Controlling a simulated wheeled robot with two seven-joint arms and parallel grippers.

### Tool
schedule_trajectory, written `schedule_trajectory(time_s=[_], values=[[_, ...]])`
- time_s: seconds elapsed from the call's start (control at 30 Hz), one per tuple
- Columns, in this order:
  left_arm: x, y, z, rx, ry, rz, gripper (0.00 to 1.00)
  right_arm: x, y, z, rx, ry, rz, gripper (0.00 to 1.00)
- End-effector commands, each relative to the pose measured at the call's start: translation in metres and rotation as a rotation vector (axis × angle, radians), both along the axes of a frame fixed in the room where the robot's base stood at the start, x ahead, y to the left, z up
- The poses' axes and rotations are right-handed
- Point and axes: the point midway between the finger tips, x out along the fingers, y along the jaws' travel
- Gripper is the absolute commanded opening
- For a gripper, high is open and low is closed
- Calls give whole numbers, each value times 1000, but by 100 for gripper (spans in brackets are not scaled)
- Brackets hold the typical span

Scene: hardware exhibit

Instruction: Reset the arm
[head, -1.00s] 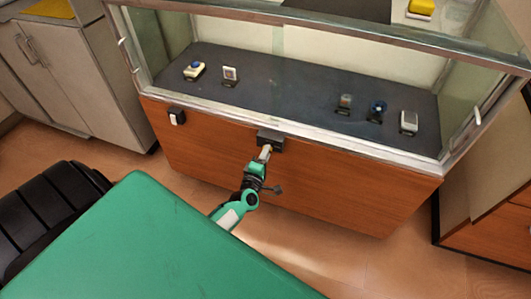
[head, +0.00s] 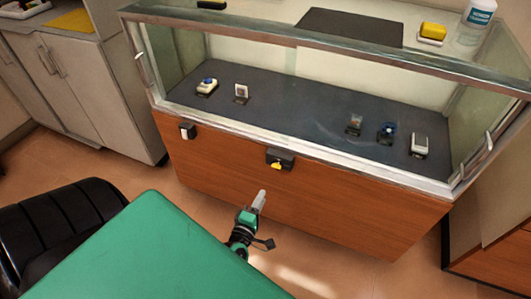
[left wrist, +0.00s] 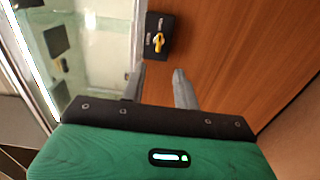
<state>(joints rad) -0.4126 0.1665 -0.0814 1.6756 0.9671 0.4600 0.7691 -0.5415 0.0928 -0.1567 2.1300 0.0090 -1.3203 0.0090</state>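My left gripper (head: 260,201) is in front of the wooden lower panel of the display case, below and apart from a small black box (head: 288,155) with a yellow knob (head: 276,166). In the left wrist view its two grey fingers (left wrist: 158,83) are spread with nothing between them. The black box (left wrist: 152,50) and its yellow knob (left wrist: 158,41) lie just beyond the fingertips there. The knob looks tilted in that view. My right gripper is not in view.
The glass display case (head: 330,180) holds several small devices on a dark mat (head: 290,115). A small white switch (head: 187,132) sits on its panel at left. A black chair (head: 60,220) stands at lower left, and a grey cabinet (head: 90,100) behind it. Floor is clear before the panel.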

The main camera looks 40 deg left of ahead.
Motion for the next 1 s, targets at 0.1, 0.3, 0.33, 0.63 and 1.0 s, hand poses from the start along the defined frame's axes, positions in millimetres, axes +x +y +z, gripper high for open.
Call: schedule_trajectory(time_s=[0.1,0.3,0.33,0.63,1.0], values=[[-10,-2,0,0,0,-1,31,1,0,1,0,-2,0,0],[-14,-3,0,1,0,0,31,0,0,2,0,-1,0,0],[-14,-3,0,1,0,0,31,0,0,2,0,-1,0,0],[-13,-3,0,0,0,0,31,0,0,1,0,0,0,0],[-9,-46,-1,138,109,-183,31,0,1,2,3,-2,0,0]])
